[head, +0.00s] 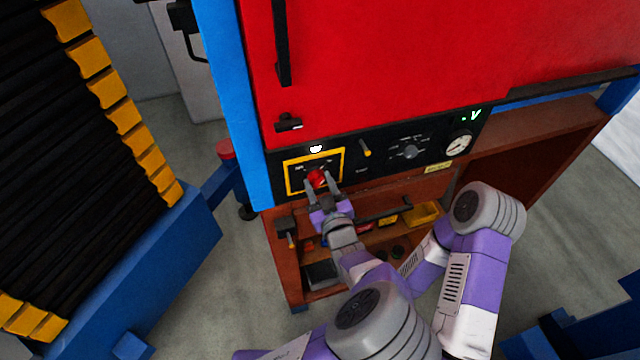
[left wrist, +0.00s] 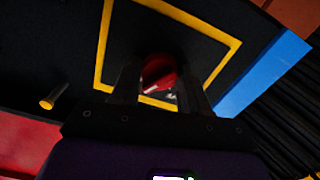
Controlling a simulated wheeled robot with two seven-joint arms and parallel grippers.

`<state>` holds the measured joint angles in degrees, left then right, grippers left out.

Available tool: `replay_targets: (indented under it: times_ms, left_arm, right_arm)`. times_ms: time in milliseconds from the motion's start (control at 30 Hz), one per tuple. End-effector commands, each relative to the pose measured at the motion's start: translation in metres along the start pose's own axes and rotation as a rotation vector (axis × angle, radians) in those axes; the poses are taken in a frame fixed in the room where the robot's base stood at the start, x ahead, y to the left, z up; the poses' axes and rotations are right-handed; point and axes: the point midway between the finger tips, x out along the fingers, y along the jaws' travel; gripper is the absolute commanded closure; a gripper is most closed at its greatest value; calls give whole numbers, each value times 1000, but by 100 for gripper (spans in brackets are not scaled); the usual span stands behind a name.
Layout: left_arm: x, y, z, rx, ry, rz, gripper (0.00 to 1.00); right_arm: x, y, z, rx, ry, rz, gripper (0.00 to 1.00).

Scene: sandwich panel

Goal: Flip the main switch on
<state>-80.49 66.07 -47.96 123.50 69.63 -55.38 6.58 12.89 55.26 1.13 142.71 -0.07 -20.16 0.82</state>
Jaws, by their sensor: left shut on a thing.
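The main switch is a red knob (head: 317,178) inside a yellow square frame (head: 290,178) on the black control panel (head: 385,165). In the left wrist view the red knob (left wrist: 158,74) sits between my fingers, with a pale mark on its face. My left gripper (head: 317,186) is shut on the knob, one finger on each side. The fingers also show in the left wrist view (left wrist: 160,88) and hide part of the knob. The labels around the knob are too small to read. My right gripper is not in view.
A white lamp (head: 316,149) is above the frame. A yellow lever (head: 366,149), a selector dial (head: 410,152), a green display (head: 471,115) and a gauge (head: 459,145) lie to the right. The red cabinet door (head: 430,50) is above, and an open shelf with a yellow bin (head: 422,214) below.

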Motion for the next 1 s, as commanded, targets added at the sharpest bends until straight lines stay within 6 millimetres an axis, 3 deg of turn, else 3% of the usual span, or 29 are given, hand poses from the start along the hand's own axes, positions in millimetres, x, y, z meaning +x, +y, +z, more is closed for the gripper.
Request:
replay_targets:
  times_ms: [267,600,633,700,767,1000]
  left_arm:
    - [0,0,-1,207,-1,0,85]
    - [0,0,0,228,0,1,85]
    - [0,0,0,228,0,1,50]
    - [0,0,0,227,0,1,40]
    - [0,0,0,227,0,0,30]
    - [0,0,0,225,0,0,30]
  right_arm:
    - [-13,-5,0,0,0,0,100]
    - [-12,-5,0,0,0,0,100]
    - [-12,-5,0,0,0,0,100]
    - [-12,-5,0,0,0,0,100]
    - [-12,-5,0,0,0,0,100]
    - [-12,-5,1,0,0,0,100]
